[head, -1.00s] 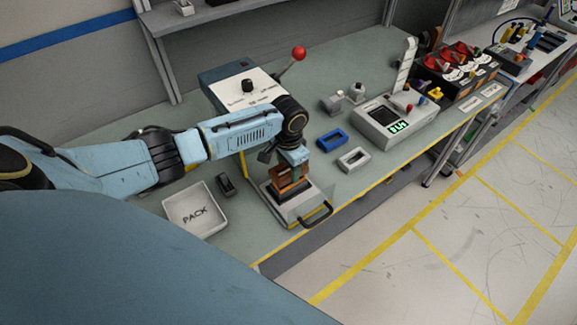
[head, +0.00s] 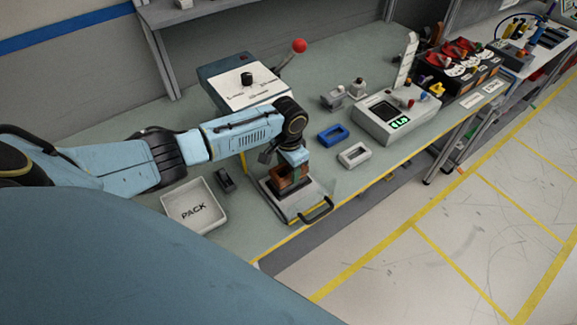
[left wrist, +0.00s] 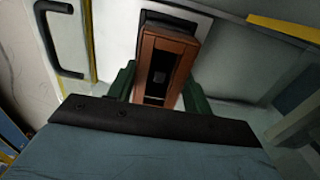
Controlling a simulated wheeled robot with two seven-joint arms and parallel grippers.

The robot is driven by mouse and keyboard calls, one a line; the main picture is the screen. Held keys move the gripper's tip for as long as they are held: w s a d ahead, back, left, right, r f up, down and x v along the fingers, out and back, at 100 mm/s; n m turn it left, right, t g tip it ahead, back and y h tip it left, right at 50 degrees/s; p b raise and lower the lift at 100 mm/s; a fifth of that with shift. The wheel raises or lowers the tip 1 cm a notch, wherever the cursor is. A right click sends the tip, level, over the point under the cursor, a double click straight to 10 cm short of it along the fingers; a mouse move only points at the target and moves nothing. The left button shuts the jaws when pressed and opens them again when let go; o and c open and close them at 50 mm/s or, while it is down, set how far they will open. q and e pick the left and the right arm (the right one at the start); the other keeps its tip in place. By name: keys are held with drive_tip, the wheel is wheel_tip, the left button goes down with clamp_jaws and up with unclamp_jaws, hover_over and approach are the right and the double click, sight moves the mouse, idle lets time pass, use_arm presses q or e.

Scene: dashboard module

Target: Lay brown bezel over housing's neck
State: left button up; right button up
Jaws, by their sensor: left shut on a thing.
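The brown bezel (left wrist: 165,62) is a rectangular frame with an opening in its middle. My left gripper (head: 291,170) is shut on it, with dark green fingers on both sides in the left wrist view (left wrist: 160,88). In the head view the bezel (head: 286,179) sits low over the dark housing (head: 270,187) on the light fixture plate. A dark edge of the housing (left wrist: 172,19) shows past the bezel's far end. The neck is mostly hidden by bezel and gripper; I cannot tell whether they touch. My right gripper is not in view.
The fixture plate (head: 302,207) has a black handle (head: 316,211) at its front. A white PACK tray (head: 218,212) and small dark part (head: 225,180) lie left. A blue frame (head: 332,136) and white frame (head: 354,154) lie right. A box with a red-knobbed lever (head: 299,46) stands behind.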

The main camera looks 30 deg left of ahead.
use_arm(q)
drive_tip(key=o, duration=1.1)
drive_tip(key=shift+c, duration=0.2)
wheel_tip(320, 180, up, 13)
drive_tip(key=shift+r, duration=0.2)
drive_tip(key=shift+f, duration=0.1)
